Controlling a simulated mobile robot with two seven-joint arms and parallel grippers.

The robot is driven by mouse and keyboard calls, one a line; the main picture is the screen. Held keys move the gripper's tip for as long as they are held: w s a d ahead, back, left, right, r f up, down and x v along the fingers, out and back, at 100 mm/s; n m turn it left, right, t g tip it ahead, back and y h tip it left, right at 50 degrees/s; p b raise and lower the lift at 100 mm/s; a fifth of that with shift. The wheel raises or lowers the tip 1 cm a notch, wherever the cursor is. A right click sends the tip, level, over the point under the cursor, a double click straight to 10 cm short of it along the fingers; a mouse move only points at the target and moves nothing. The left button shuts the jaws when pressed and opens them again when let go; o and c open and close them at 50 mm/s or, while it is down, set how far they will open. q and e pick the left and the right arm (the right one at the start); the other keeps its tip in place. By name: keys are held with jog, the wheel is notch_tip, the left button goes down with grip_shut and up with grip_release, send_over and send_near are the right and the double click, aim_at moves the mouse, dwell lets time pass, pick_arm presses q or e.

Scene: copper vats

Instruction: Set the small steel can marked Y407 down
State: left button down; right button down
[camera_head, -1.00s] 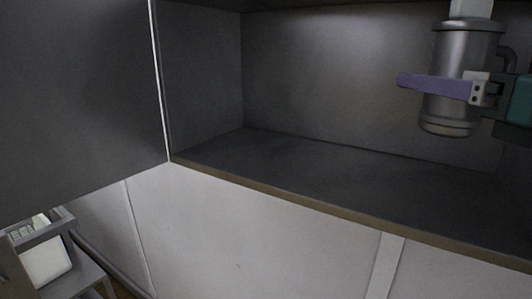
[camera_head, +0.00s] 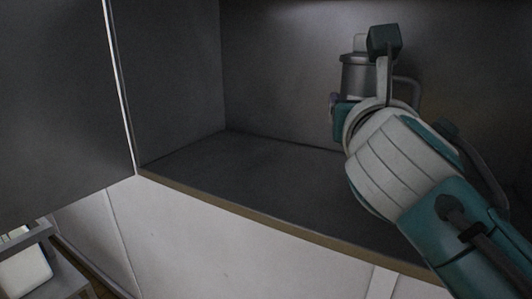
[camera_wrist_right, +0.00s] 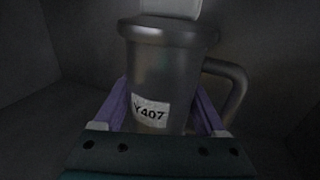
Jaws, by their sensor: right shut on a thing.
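The small steel can (camera_head: 362,76) is inside the open cabinet, partly hidden behind my right gripper and wrist in the head view. In the right wrist view the can (camera_wrist_right: 172,75) is upright, with a white label reading Y407, a handle on the right and a pale piece on top. My right gripper (camera_wrist_right: 160,122) is shut on the can, a purple finger on each side of its body. In the head view the can's bottom is hidden, so I cannot tell whether it touches the shelf. My left gripper is out of view.
The cabinet's dark shelf (camera_head: 245,170) has a brown front edge and is bare to the left of my arm. A dark panel (camera_head: 55,110) stands at the left of the opening. A grey stand with a white item (camera_head: 25,272) is at the lower left.

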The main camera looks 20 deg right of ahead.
notch_tip(320, 180, down, 7)
jog(key=shift+r+b, duration=0.1)
jog(key=shift+b, duration=0.5)
jog(key=shift+f, duration=0.25)
grip_release()
jog(key=shift+r, duration=0.15)
jog(key=shift+s+a, duration=0.15)
jog(key=shift+s, duration=0.15)
jog(key=p+v, duration=0.1)
jog(key=v, duration=1)
jog(key=shift+s, duration=0.25)
